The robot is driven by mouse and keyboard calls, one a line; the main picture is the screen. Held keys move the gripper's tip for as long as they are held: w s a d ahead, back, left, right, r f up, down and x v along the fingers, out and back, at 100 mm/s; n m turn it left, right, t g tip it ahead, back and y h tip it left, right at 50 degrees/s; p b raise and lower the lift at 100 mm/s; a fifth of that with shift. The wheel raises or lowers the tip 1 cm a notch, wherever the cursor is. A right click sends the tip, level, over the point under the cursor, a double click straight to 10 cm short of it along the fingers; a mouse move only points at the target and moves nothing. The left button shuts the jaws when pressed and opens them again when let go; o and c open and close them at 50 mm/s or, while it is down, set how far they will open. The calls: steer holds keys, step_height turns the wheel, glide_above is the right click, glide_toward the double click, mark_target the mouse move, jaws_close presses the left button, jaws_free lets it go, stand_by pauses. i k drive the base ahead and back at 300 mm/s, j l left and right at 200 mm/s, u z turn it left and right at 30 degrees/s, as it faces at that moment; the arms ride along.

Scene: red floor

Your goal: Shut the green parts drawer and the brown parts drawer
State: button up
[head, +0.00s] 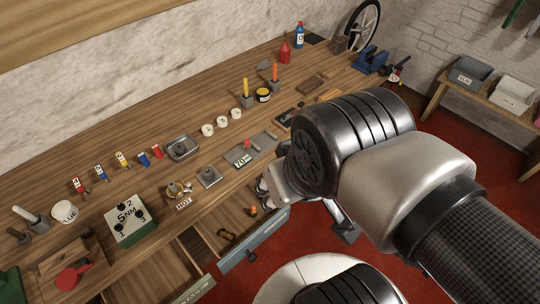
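Two pulled-out drawers show under the workbench's front edge. One has a grey-green labelled front (193,291), cut by the lower picture edge; its wooden inside looks empty where it shows. The other has a blue-grey labelled front (254,240) and holds a few small parts, one orange and green. I cannot make out a brown drawer front. My arm's wrist covers the bench front to the right of the blue-grey drawer. My gripper (345,228) is mostly hidden below the wrist; a dark-tipped piece of it shows above the red floor, right of the blue-grey drawer and apart from its front.
The wooden workbench (140,178) carries a green-sided box marked 5NM (130,220), metal trays, white cups, small bottles and a blue vise (371,59). A side bench with grey bins (469,73) stands right.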

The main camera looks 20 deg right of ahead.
mark_target(171, 274)
steer(key=u, duration=0.4)
steer(key=j+u, duration=0.15)
steer(key=u, duration=0.25)
steer(key=j+u, duration=0.1)
steer(key=u, duration=0.3)
steer(key=j+u, duration=0.1)
steer(key=u, duration=0.3)
steer(key=l+z, duration=0.1)
steer(key=l, duration=0.15)
steer(key=k+l+z, duration=0.15)
steer(key=l, duration=0.1)
